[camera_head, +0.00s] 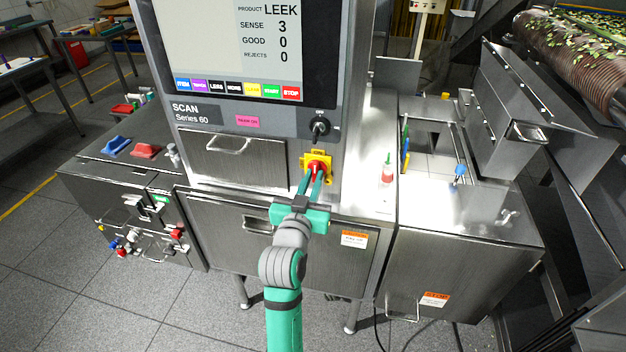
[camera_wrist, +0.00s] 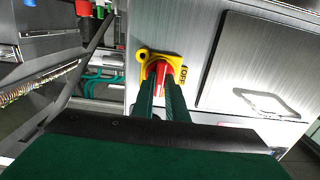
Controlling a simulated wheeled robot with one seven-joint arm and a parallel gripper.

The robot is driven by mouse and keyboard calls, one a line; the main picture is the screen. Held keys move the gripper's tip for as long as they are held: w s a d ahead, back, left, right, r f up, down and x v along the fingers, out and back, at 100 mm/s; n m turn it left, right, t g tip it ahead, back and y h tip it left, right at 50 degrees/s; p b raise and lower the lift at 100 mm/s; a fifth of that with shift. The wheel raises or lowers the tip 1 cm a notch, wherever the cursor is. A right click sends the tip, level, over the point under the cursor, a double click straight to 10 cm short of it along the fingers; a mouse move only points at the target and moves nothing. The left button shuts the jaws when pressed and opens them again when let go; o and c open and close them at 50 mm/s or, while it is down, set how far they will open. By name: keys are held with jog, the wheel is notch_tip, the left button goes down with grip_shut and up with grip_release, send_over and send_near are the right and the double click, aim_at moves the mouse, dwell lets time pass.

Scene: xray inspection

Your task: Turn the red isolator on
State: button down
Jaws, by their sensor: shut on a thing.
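The red isolator knob (camera_head: 317,166) sits on a yellow plate (camera_head: 328,158) on the steel front of the scanner, below a black key switch. My gripper (camera_head: 315,180) reaches up to it, with its green fingers on either side of the red knob and shut on it. In the wrist view the red knob (camera_wrist: 159,71) shows between the fingertips (camera_wrist: 160,82), which hide part of it. The yellow plate (camera_wrist: 146,56) there carries the word OFF at its right side. The knob's exact angle is hard to tell.
The black key switch (camera_head: 319,127) sits just above the isolator. A steel drawer with a handle (camera_head: 226,146) is to the left. The screen (camera_head: 245,45) is above.

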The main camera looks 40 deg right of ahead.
dwell(0.4)
jog(key=c, duration=1.8)
grip_release()
jog(key=shift+o, duration=0.2)
jog(key=shift+a, duration=0.1)
jog(key=v, duration=1)
jog(key=shift+s+a, duration=0.15)
jog(key=shift+s, duration=0.2)
